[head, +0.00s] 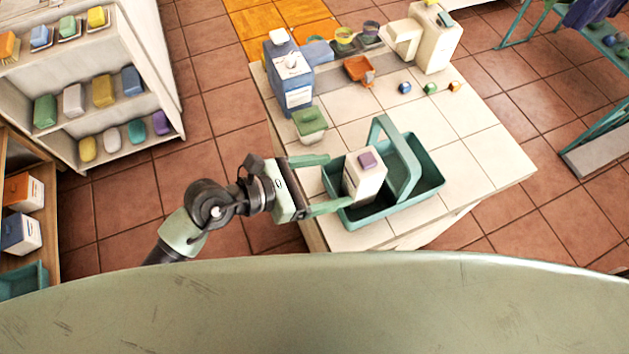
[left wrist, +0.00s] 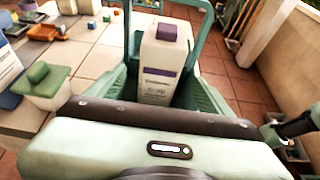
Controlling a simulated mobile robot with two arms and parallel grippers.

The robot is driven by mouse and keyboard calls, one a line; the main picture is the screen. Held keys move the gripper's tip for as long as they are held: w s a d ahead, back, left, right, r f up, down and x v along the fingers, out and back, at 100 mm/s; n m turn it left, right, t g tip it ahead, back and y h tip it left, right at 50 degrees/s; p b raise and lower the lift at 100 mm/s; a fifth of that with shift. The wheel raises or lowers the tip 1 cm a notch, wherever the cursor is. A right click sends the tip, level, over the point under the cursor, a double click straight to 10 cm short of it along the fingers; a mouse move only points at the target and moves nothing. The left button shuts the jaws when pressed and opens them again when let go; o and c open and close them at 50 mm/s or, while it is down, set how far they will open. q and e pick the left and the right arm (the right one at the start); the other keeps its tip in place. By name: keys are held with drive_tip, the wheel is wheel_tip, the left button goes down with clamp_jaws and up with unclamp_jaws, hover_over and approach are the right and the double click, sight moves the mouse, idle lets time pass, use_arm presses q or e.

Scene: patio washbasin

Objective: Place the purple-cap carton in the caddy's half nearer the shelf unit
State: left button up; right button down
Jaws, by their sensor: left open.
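The purple-cap carton (head: 364,178) is white and stands roughly upright in the left half of the green caddy (head: 411,204). That half, left of the handle (head: 404,168), faces the shelf unit (head: 105,100). The carton's base is hidden by the caddy wall and my lower finger. My left gripper (head: 338,181) is open just left of the carton, with one finger toward each side and the lower finger over the caddy's rim. The left wrist view shows the carton (left wrist: 160,70) straight ahead, with its purple cap on top.
The caddy sits on a tiled table (head: 480,160) near its front edge. A green-lidded tub (head: 310,125) and blue bottle (head: 290,80) stand behind my gripper. An orange dustpan-like item (head: 358,69), small balls and a cream dispenser (head: 432,40) are farther back. The table's right side is clear.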

use_arm(q)
drive_tip(key=w+a+f+n+t+y, duration=0.1)
drive_tip(key=w+a+f+n+t, duration=0.3)
drive_tip(key=f+n, duration=0.45)
drive_tip(key=w+a+f+n+t+y, duration=0.1)
drive_tip(key=w+a+f+n+t, duration=0.1)
drive_tip(key=w+a+f+n, duration=0.65)
drive_tip(key=s+a+f+n+y, duration=0.55)
drive_tip(key=f+n, duration=0.45)
drive_tip(key=n, duration=0.3)
drive_tip(key=s+a+f+n+g+y, duration=0.2)
drive_tip(key=s+a+f+n, duration=0.3)
drive_tip(key=s+f, duration=0.3)
drive_tip(key=s+a+f+n+g+y, duration=0.2)
drive_tip(key=s+a+f+n+y, duration=0.15)
drive_tip(key=s+f+n, duration=0.4)
drive_tip(key=s+f+n+g, duration=0.2)
drive_tip(key=s+f, duration=0.2)
drive_tip(key=s, duration=0.6)
drive_tip(key=s+a+f+n+g, duration=0.1)
drive_tip(key=s+f+n+g, duration=0.2)
drive_tip(key=s, duration=0.7)
drive_tip(key=shift+s+f+g, duration=0.3)
drive_tip(key=shift+f, duration=0.2)
